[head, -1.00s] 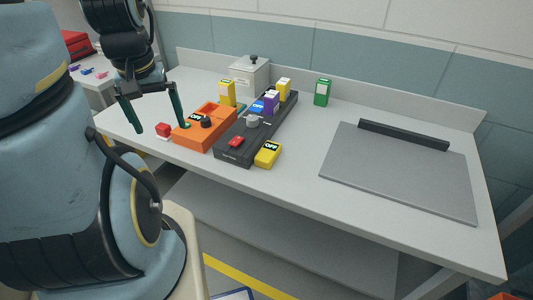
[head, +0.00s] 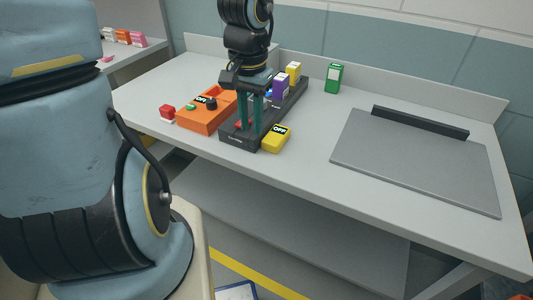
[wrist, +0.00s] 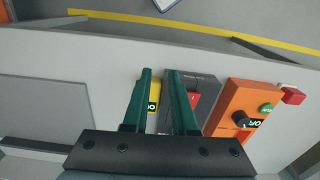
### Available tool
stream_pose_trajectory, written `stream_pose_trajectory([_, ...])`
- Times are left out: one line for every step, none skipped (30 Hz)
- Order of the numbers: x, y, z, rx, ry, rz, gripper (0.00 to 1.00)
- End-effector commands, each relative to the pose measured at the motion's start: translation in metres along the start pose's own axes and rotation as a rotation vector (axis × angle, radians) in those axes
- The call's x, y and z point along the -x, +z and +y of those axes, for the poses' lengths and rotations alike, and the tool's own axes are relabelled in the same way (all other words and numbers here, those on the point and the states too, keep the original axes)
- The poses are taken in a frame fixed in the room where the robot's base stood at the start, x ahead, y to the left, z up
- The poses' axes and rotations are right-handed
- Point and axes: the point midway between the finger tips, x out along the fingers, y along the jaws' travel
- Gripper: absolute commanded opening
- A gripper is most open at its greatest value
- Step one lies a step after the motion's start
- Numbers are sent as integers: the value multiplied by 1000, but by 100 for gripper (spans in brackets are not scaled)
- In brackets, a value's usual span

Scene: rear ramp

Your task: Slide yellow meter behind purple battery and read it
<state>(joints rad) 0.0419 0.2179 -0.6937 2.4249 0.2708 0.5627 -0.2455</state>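The yellow meter (head: 276,139) lies on the bench against the front right side of the black tray (head: 239,142), its display reading OFF. The purple battery (head: 280,86) stands upright farther back on the tray. My gripper (head: 249,128) points down over the tray's front part, just left of the meter, with a gap between its green fingers and nothing held. In the wrist view the meter (wrist: 153,93) shows partly between and behind the fingers. A red switch (wrist: 193,101) on the tray is beside one finger. Fingertip height above the tray is hard to tell.
An orange box (head: 203,117) with a dark knob and OFF display stands left of the tray. A yellow block (head: 293,71) stands behind the battery. A green block (head: 333,78) and a grey plate (head: 415,160) are to the right.

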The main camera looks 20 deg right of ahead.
Motion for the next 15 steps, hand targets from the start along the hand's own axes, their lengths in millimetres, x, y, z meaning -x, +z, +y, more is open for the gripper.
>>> stream_pose_trajectory([-4, -2, 7, -22, 4, -2, 19])
stream_pose_trajectory([-4, -2, 10, -30, 4, -2, 16])
stream_pose_trajectory([-5, -3, 13, -39, 5, -3, 11])
stream_pose_trajectory([-6, -3, 14, -43, 5, -3, 8])
stream_pose_trajectory([-8, -3, 14, -45, 5, -3, 4])
stream_pose_trajectory([-12, -3, 15, -45, 6, -4, 0])
stream_pose_trajectory([-16, -3, 14, -44, 6, -4, 0])
stream_pose_trajectory([-20, -2, 14, -45, 6, -5, 0])
stream_pose_trajectory([-26, -2, 14, -44, 6, -6, 0])
stream_pose_trajectory([-32, -2, 15, -46, 7, -6, 0])
stream_pose_trajectory([-38, -2, 15, -46, 7, -6, 0])
stream_pose_trajectory([-47, -2, 15, -45, 7, -7, 0])
stream_pose_trajectory([-54, -2, 15, -46, 7, -7, 0])
stream_pose_trajectory([-60, -1, 15, -46, 7, -7, 0])
stream_pose_trajectory([-69, -2, 15, -46, 7, -7, 0])
